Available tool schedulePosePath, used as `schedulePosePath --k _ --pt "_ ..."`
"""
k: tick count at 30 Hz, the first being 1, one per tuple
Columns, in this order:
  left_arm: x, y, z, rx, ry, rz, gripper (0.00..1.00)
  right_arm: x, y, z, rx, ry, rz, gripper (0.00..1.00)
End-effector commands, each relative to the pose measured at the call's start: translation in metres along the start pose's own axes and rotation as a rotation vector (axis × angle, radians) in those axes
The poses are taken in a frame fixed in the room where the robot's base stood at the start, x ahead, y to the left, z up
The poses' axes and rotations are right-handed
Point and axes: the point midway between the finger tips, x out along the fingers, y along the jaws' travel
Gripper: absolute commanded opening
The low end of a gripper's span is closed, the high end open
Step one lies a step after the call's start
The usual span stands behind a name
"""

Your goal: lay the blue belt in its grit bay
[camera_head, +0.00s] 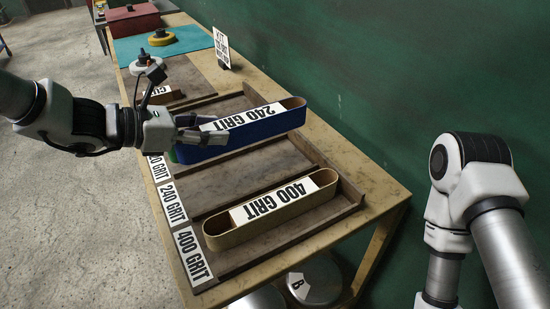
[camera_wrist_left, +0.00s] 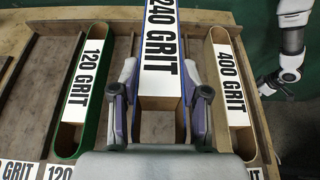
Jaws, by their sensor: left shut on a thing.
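My left gripper (camera_head: 193,130) is shut on the blue belt (camera_head: 255,130), a loop with a white 240 GRIT label. The left wrist view also shows the belt (camera_wrist_left: 161,50) between both fingers. The belt is held level, apart from the tray. The 240 grit bay (camera_head: 235,182) is empty, and its floor (camera_wrist_left: 158,126) shows below the belt in the wrist view. The belt lines up roughly lengthwise with this bay.
The green 120 GRIT belt (camera_wrist_left: 80,95) lies in the bay to the left in the wrist view. The tan 400 GRIT belt (camera_head: 270,208) lies in the near bay. Wooden dividers separate the bays. A sign (camera_head: 221,47) stands near the green wall.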

Motion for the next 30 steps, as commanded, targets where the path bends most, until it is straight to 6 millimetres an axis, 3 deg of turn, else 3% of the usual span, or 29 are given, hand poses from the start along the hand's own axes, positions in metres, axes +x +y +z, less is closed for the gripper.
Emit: schedulePosePath --k 6,15,27,28,29,30 --pt "0.019 0.000 -0.046 -0.006 0.002 -0.001 0.02 0.011 0.000 0.001 -0.001 -0.001 0.000 0.40" --pt "0.036 -0.001 -0.088 -0.003 0.002 -0.001 0.02 0.017 0.000 0.000 -0.001 -0.001 0.000 0.40" --pt "0.039 0.000 -0.094 0.000 0.000 0.000 0.02 0.022 0.000 0.000 -0.001 -0.001 0.000 0.40" --pt "0.038 0.000 -0.093 -0.001 0.001 0.000 0.56 0.020 0.000 0.000 0.000 -0.001 0.000 0.40" --pt "0.038 0.000 -0.093 -0.001 0.001 0.000 0.66 0.020 0.000 0.000 0.000 -0.001 0.000 0.40" --pt "0.038 0.000 -0.093 -0.001 0.001 0.000 0.70 0.020 0.000 0.000 0.000 -0.001 0.000 0.40"
